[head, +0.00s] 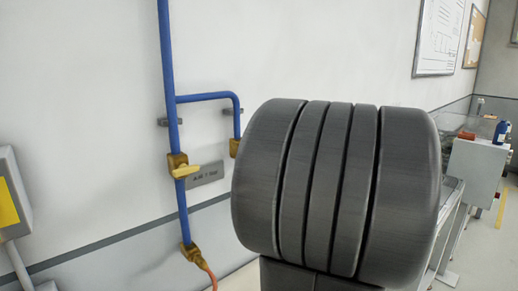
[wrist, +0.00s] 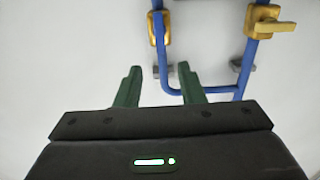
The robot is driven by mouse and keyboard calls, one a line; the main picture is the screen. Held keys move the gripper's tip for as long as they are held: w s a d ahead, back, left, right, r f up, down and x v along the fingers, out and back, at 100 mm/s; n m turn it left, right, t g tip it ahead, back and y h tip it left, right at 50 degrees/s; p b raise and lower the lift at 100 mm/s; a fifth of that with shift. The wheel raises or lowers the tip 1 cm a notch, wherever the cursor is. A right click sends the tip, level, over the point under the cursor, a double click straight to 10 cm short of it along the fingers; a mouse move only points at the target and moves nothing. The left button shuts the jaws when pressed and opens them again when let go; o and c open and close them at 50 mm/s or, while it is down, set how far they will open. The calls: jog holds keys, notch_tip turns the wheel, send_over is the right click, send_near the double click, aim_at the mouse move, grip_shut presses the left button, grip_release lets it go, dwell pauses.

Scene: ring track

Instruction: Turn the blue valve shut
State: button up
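A vertical blue pipe (head: 170,75) runs down the wall in the head view. A brass-yellow valve (head: 177,160) sits on it, with a yellow lever (head: 187,171) that looks roughly crosswise to the pipe. In the wrist view the scene appears upside down, with the valve (wrist: 262,14) and its lever (wrist: 275,27) at the top right. My gripper (wrist: 158,72) is open and empty in the wrist view, its two green fingers apart. The valve is above and right of the fingertips there, clear of them. My gripper is not visible in the head view.
A blue branch pipe (head: 210,96) ends in a brass fitting (head: 235,148). A grey sign (head: 205,175) hangs beside the valve. A lower brass fitting (head: 190,252) carries an orange hose (head: 209,276). A grey box (head: 14,195) is at left. My arm hides the centre right.

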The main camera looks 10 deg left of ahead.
jog(key=x, duration=0.9)
jog(key=shift+w+a+p, duration=0.2)
jog(key=shift+p, duration=0.25)
grip_shut()
